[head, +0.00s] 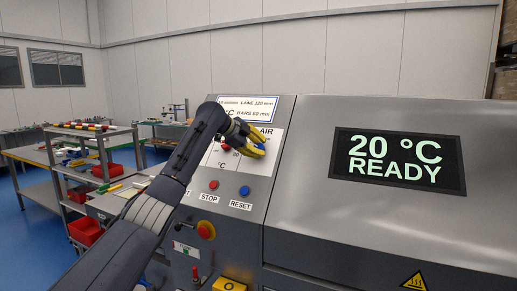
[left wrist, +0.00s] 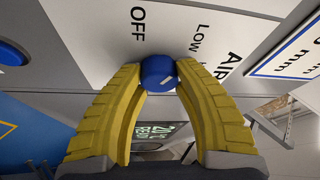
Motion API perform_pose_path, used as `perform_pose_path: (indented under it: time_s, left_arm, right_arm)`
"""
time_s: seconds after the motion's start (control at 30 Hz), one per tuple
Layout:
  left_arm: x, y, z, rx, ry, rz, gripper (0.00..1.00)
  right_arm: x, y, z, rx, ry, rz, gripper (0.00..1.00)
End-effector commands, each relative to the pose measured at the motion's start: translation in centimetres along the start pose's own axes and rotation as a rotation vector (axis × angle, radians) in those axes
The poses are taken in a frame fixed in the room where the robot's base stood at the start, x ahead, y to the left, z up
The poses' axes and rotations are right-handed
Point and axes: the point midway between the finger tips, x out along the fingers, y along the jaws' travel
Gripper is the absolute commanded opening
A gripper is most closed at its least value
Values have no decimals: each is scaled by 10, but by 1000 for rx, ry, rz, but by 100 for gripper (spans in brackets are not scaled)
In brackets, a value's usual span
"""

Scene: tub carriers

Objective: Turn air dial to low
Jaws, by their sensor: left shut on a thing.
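The blue air dial (left wrist: 158,72) is between the tips of my left gripper (left wrist: 160,78) in the left wrist view, with a yellow finger against each side. A short white mark shows on the dial's face; I cannot tell surely which label it points to. The labels OFF (left wrist: 138,25) and Low (left wrist: 200,42) stand around the dial, and a further label is partly hidden by a finger. In the head view, my left gripper (head: 258,143) is at the AIR side of the white panel and mostly hides the dial. My right gripper is not in view.
A red knob (head: 226,145) is just left of the gripper. Below are a red STOP button (head: 213,185), a blue RESET button (head: 244,191) and an emergency stop (head: 206,230). The display (head: 398,161) reads 20 °C READY. Shelves with red bins (head: 86,230) stand at left.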

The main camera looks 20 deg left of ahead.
Motion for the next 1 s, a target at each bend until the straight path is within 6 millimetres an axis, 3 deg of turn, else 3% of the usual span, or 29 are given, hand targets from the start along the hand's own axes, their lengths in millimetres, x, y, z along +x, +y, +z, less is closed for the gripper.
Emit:
perform_pose_path:
  time_s: [0.4, 0.87, 0.9, 1.0]
  left_arm:
    - [1, 0, -4, 125, 7, 49, 3]
    - [2, 1, -4, 134, 7, 55, 3]
    - [2, 1, -4, 134, 7, 55, 34]
    - [1, 1, -4, 134, 6, 55, 46]
  right_arm:
    - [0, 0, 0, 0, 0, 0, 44]
    - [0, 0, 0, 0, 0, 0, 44]
    - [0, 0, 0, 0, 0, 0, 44]
    - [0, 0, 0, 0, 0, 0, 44]
